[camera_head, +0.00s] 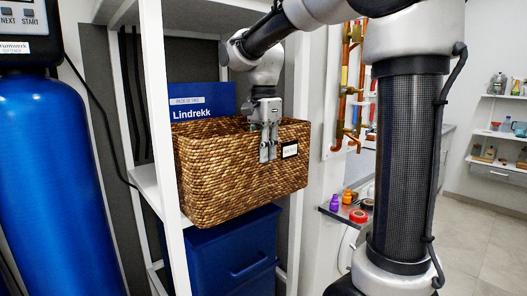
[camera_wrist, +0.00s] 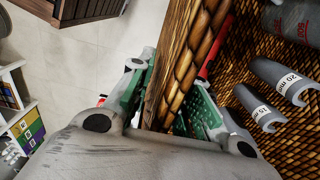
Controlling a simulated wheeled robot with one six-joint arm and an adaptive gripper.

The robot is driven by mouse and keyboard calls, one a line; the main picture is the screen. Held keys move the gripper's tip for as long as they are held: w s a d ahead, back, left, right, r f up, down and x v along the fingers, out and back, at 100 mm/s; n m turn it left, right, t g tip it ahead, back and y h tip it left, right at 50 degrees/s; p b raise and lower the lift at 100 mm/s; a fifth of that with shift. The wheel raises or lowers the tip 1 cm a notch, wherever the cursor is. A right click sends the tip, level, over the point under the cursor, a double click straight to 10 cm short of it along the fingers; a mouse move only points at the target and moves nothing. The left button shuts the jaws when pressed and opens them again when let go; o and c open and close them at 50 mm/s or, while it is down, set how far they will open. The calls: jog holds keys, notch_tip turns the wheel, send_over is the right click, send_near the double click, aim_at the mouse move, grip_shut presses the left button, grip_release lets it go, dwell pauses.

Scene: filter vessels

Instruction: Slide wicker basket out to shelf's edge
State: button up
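The brown wicker basket (camera_head: 235,182) sits on the white shelf (camera_head: 148,186), above a blue bin. Its front stands out past the white left post, and it hides the shelf edge beneath it. My gripper (camera_head: 268,150) points down at the basket's front wall, left of the small label (camera_head: 290,150). In the wrist view, the wicker wall (camera_wrist: 188,62) runs between my gripper's green-padded fingers (camera_wrist: 165,110), one outside and one inside the basket. The fingers look closed on the wall. The inner finger is partly hidden.
A blue Lindrekk box (camera_head: 202,100) stands behind the basket. Grey labelled cylinders (camera_wrist: 278,80) lie inside the basket. A blue bin (camera_head: 235,255) is below. Copper pipes (camera_head: 345,90) and a side counter with small bottles (camera_head: 340,200) are to the right. A blue tank (camera_head: 45,170) stands left.

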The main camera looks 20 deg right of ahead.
jog(key=shift+o, duration=0.8)
notch_tip(320, 180, up, 12)
dwell(0.3)
